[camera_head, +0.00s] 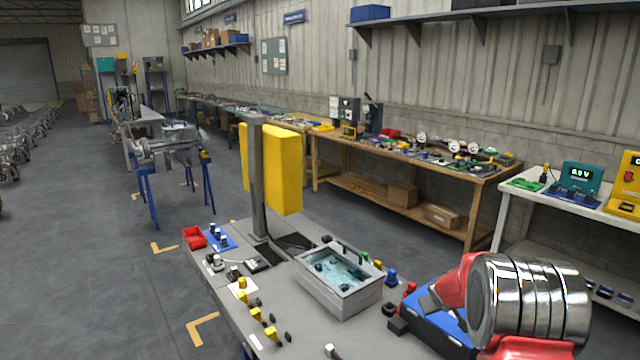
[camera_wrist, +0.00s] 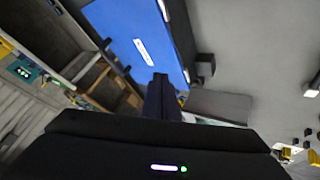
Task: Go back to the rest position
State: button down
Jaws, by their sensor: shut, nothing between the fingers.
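My gripper (camera_wrist: 160,82) shows in the wrist view as two dark fingers close together, with nothing between them. The wrist view is tilted. In the head view my red and chrome arm fills the lower right corner, folded low above the grey bench top. I cannot make out the fingertips clearly in the head view.
A grey bench (camera_head: 225,287) in front holds a grey bin (camera_head: 342,300) with a pale blue inside, a red tray (camera_head: 194,238) and several small yellow parts. A post with yellow panels (camera_head: 283,170) rises from it. Open floor lies to the left.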

jog(key=s+a+r+y, duration=0.1)
jog(key=s+a+r, duration=0.5)
jog(key=s, duration=0.9)
jog(key=s+a+r+m+g+y, duration=0.1)
jog(key=s+a+r, duration=0.6)
jog(key=s, duration=0.9)
jog(key=s+a+r+m+g+y, duration=0.1)
jog(key=s+a+r, duration=0.6)
jog(key=s, duration=0.8)
jog(key=shift+s+a+r, duration=0.15)
jog(key=shift+s+r, duration=0.15)
